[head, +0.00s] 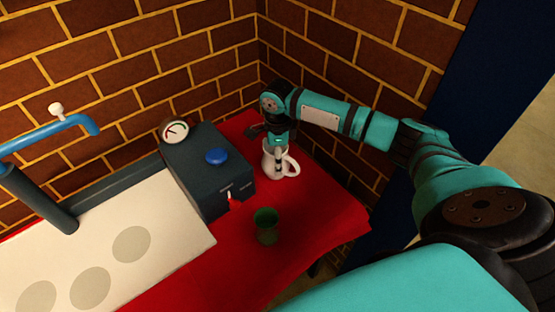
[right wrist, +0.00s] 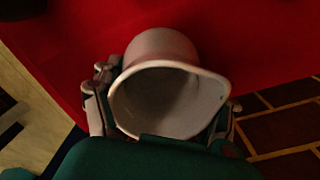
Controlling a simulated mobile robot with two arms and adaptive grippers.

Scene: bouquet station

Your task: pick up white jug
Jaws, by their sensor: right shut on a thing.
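The white jug (head: 268,169) is at the back of the red table, near the brick wall, with its handle toward the right in the head view. My right gripper (head: 278,150) reaches down to it from above and is shut on it. In the right wrist view the jug (right wrist: 160,45) shows its wide open mouth, with a gripper finger on each side. I cannot tell whether its base touches the table. My left gripper is not in view.
A green cup (head: 265,226) stands on the red table (head: 318,210) in front of the jug. A dark box with a blue knob (head: 217,156) and a gauge (head: 174,130) stand to the left. A pale panel (head: 140,235) and a blue tap (head: 50,132) are further left.

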